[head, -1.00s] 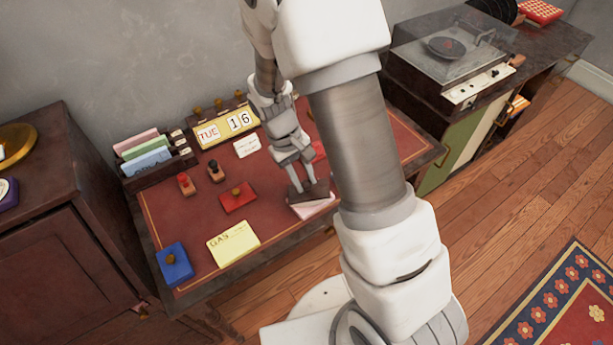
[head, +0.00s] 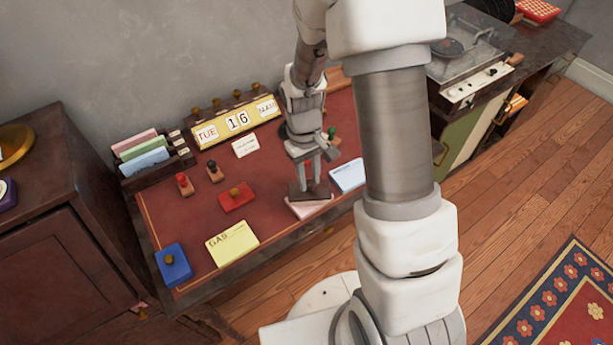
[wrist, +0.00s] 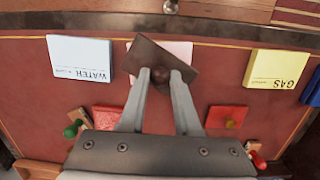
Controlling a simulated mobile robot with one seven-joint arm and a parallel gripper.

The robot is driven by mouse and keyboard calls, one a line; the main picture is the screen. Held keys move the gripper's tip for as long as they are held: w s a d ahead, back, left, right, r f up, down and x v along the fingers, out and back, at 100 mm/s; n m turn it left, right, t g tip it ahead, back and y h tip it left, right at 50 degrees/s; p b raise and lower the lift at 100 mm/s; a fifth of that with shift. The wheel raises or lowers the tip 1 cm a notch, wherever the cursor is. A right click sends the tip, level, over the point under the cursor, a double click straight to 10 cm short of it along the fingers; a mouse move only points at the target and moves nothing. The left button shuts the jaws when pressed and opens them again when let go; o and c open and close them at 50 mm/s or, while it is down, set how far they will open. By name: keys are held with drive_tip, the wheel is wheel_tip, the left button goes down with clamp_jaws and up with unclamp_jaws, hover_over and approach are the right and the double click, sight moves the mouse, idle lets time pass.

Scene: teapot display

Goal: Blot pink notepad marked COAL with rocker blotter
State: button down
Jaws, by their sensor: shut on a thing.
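The pink notepad (head: 312,208) lies near the front edge of the red desk top, between a yellow and a blue-white pad. Its marking is hidden. My gripper (head: 311,184) is shut on the knob of the dark brown rocker blotter (head: 297,193), which is over the pink notepad and covers much of it. In the wrist view the blotter (wrist: 148,54) sits askew between my fingertips (wrist: 160,76), with a corner of the pink notepad (wrist: 182,49) showing beside it. I cannot tell whether blotter and paper touch.
The yellow GAS pad (head: 233,243) lies to the left, the WATER pad (head: 347,175) to the right. A red ink pad (head: 237,197), stamps (head: 184,184) and a blue box (head: 174,264) stand on the desk. A calendar (head: 236,122) and letter rack (head: 150,157) line the back.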

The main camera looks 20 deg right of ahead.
idle(0.3)
drive_tip(key=shift+r+p, duration=2.75)
drive_tip(key=shift+r, duration=0.8)
drive_tip(key=w+m, duration=0.2)
drive_tip(key=w, duration=0.1)
drive_tip(key=w+m, duration=0.1)
drive_tip(key=w, duration=0.1)
drive_tip(key=shift+r, duration=0.4)
drive_tip(key=shift+s+d+b, duration=0.1)
drive_tip(key=shift+d+b, duration=0.1)
drive_tip(key=shift+b, duration=0.1)
